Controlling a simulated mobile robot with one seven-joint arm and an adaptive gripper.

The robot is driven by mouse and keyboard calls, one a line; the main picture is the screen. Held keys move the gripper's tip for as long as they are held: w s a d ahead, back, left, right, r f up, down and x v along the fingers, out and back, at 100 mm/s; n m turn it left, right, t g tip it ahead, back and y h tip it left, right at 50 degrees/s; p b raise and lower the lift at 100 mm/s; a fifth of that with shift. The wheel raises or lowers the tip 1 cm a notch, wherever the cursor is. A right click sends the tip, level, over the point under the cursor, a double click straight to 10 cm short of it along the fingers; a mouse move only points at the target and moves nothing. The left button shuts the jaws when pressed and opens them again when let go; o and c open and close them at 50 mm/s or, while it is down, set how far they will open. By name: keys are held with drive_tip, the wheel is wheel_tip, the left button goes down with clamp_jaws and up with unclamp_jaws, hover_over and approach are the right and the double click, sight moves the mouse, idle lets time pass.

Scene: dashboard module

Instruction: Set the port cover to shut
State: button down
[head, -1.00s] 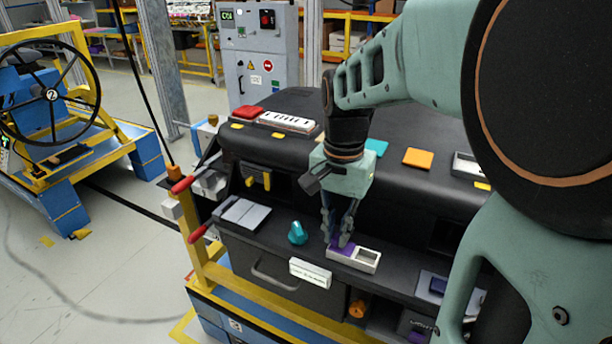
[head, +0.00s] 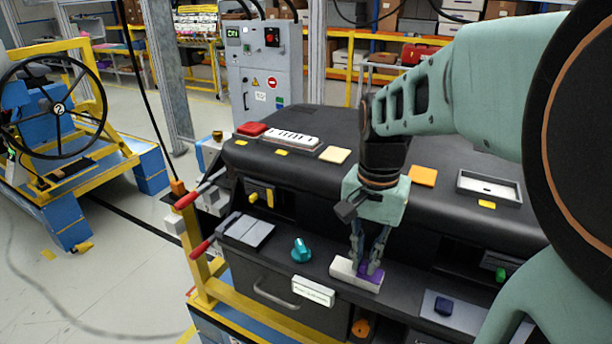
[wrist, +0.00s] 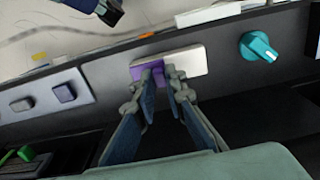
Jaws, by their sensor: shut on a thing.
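The purple port cover (head: 375,279) sits at the right end of a white port block (head: 344,268) on the dashboard's front ledge. No dark opening shows in the block; the part left of the cover looks plain white. My gripper (head: 367,266) points down with its fingers shut on the cover, hiding part of it. In the wrist view the cover (wrist: 138,75) is at the left end of the white block (wrist: 188,62), with my gripper's fingertips (wrist: 163,74) against it.
A teal knob (head: 301,250) stands on the ledge left of the block. A grey panel with a dark blue button (head: 443,305) lies to the right. A white label plate (head: 313,291) is on the front below. Red-handled levers (head: 199,249) stick out at the left.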

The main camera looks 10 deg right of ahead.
drive_tip(key=c, duration=2)
unclamp_jaws()
drive_tip(key=shift+o, duration=0.2)
drive_tip(key=shift+w+a, duration=0.1)
drive_tip(key=shift+a, duration=0.05)
